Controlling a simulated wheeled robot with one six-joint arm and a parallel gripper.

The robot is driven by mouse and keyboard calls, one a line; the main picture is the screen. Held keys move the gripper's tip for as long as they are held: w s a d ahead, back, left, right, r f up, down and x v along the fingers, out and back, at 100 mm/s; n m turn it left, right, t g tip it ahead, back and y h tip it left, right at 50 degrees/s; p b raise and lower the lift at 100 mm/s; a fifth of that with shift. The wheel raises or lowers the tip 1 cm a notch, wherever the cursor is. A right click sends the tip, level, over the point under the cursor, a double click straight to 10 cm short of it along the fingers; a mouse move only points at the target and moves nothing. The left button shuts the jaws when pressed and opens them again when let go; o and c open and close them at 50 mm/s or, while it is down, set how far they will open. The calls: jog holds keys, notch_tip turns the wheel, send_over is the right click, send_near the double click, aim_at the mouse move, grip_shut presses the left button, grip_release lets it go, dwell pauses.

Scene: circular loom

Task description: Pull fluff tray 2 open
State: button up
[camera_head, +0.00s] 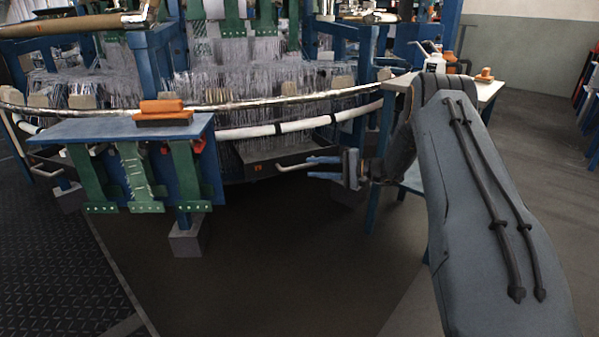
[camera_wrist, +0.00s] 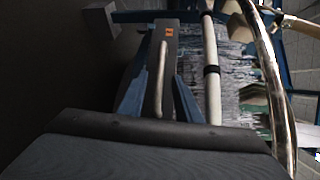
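The fluff tray (camera_head: 262,158) is a dark drawer low under the loom ring. Its front carries an orange label (camera_head: 257,167) that is too small to read, and a pale bar handle (camera_head: 291,166). My gripper (camera_head: 309,168) is open in front of the tray, with its blue fingers pointing at it. In the wrist view the tray front (camera_wrist: 171,52) is ahead, and the handle (camera_wrist: 160,80) shows between the two open fingers (camera_wrist: 163,74). I cannot tell whether the fingers touch the handle. The tray looks shut.
A white hose (camera_head: 262,130) and a metal ring (camera_head: 240,107) curve above the tray. A blue bench (camera_head: 90,129) with an orange-topped brush (camera_head: 163,112) stands left. A small table (camera_head: 487,88) with a bottle (camera_head: 435,63) stands right, close to my arm. The floor in front is clear.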

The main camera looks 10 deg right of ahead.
aim_at(303, 167)
jog(key=b+x, duration=0.2)
jog(key=x, duration=0.4)
jog(key=shift+a, duration=0.1)
grip_shut()
